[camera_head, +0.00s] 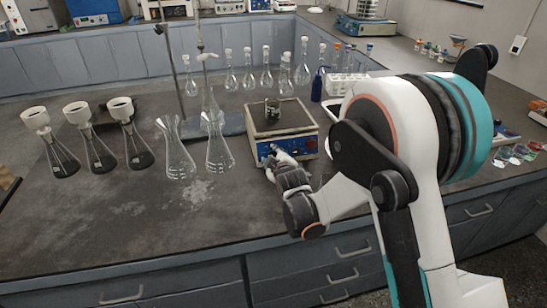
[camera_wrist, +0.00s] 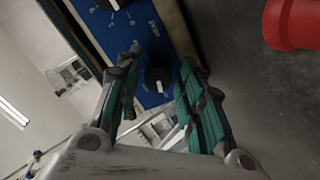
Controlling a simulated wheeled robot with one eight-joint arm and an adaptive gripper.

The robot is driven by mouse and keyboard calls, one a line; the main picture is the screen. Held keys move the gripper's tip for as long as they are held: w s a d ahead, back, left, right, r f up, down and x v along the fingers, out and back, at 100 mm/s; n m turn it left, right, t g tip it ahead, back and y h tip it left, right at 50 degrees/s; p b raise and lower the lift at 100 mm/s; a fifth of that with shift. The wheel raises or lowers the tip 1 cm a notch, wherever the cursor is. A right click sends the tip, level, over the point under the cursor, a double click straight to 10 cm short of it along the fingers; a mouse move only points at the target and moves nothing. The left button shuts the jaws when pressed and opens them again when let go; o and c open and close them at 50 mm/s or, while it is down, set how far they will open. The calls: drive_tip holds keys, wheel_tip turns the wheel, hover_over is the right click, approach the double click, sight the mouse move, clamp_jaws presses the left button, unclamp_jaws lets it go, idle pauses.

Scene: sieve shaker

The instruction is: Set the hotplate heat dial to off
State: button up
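The hotplate (camera_head: 300,117) stands on the dark bench with a beaker (camera_head: 272,109) on its top. Its blue front panel (camera_head: 304,146) faces my arm. My gripper (camera_head: 277,154) is at the left part of this panel and hides some of it. In the wrist view the panel is tilted and carries a dial (camera_wrist: 157,79) and another dial (camera_wrist: 114,4) at the upper edge. My gripper (camera_wrist: 160,58) is open there, with the lower dial showing between its two green-padded fingers. I cannot see clear contact with the dial. Which dial is for heat cannot be read.
Two empty flasks (camera_head: 219,153) stand just left of the hotplate. Several flasks with funnels (camera_head: 85,143) are farther left. A blue bottle (camera_head: 318,86) and a white rack (camera_head: 346,86) are behind right. A red object (camera_wrist: 291,22) shows in the wrist view.

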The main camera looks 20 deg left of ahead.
idle(0.3)
drive_tip(key=v, duration=1.2)
drive_tip(key=shift+d, duration=0.1)
